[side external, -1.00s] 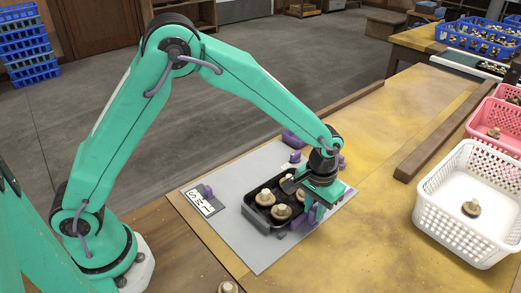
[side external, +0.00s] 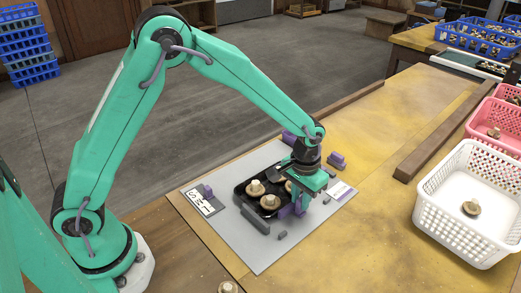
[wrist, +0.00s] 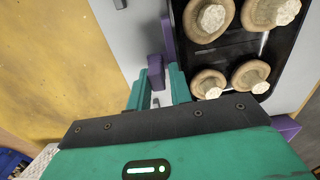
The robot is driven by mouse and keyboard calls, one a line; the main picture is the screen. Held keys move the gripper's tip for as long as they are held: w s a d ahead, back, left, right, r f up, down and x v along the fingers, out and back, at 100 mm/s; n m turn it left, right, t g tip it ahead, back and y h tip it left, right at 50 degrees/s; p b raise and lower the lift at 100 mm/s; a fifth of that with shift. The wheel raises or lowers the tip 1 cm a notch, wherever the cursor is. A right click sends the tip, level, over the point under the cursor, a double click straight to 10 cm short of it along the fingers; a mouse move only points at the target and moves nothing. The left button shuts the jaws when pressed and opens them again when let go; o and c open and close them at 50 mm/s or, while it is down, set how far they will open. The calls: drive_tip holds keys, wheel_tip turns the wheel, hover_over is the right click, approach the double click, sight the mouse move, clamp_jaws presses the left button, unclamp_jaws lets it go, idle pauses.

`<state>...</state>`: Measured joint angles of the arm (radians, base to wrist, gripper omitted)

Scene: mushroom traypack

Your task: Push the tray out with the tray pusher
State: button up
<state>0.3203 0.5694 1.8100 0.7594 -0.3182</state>
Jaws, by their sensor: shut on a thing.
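The black tray (side external: 240,197) holds several pale brown mushrooms, stems up, and lies on the grey mat (side external: 247,250). In the wrist view the tray (wrist: 236,52) fills the upper right. My gripper (side external: 303,203) is low at the tray's right side in the side view. It is shut on the purple tray pusher (side external: 289,211), whose grip (wrist: 155,72) shows between the green fingers. The pusher's purple plate (wrist: 167,38) stands along the tray's edge and seems to touch it. My wrist hides the tray's far right part in the side view.
A purple block (side external: 336,160) and another purple piece (side external: 290,138) stand behind my gripper. A dark bar (side external: 255,220) lies along the tray's near side; small grey blocks (side external: 282,235) sit nearby. A labelled plate (side external: 203,203) lies left. A white basket (side external: 470,240) stands right.

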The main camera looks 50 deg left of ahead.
drive_tip(key=shift+s+a+f, duration=0.1)
drive_tip(key=shift+a+f, duration=0.2)
drive_tip(key=shift+a, duration=0.4)
drive_tip(key=shift+a+f, duration=0.25)
drive_tip(key=shift+a, duration=0.4)
drive_tip(key=shift+s+a+f, duration=0.1)
drive_tip(key=shift+a+f, duration=0.2)
drive_tip(key=shift+a, duration=0.4)
drive_tip(key=o, duration=0.6)
drive_tip(key=shift+w+r, duration=0.1)
drive_tip(key=shift+r, duration=0.55)
drive_tip(key=shift+o, duration=0.7)
drive_tip(key=shift+r, duration=0.2)
drive_tip(key=shift+d+r, duration=0.15)
drive_tip(key=shift+r, duration=1.4)
